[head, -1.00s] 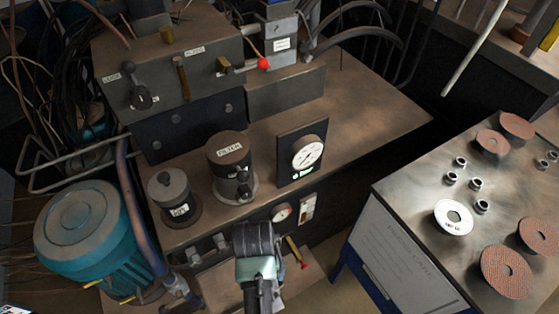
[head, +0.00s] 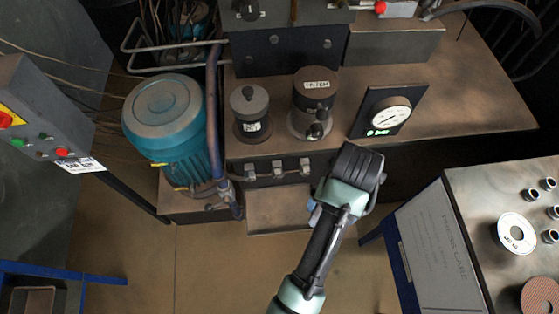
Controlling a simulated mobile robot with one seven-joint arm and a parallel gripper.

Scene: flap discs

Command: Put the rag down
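My arm reaches up from the bottom middle of the head view, and its dark, rounded end (head: 352,175) is in front of the hydraulic bench's lower front. My gripper's fingers are hidden behind or below this end, so I cannot see whether they are open or shut. A small patch of blue (head: 313,211) shows at the left edge of my wrist. It may be part of the rag, but I cannot tell. No rag is clearly visible elsewhere.
A shallow metal tray (head: 278,212) sits low at the bench front. A teal motor (head: 168,118) stands to its left. The press cart (head: 440,252) is at right with discs and nuts on top. A control box (head: 45,125) is at left. Floor is clear at lower middle.

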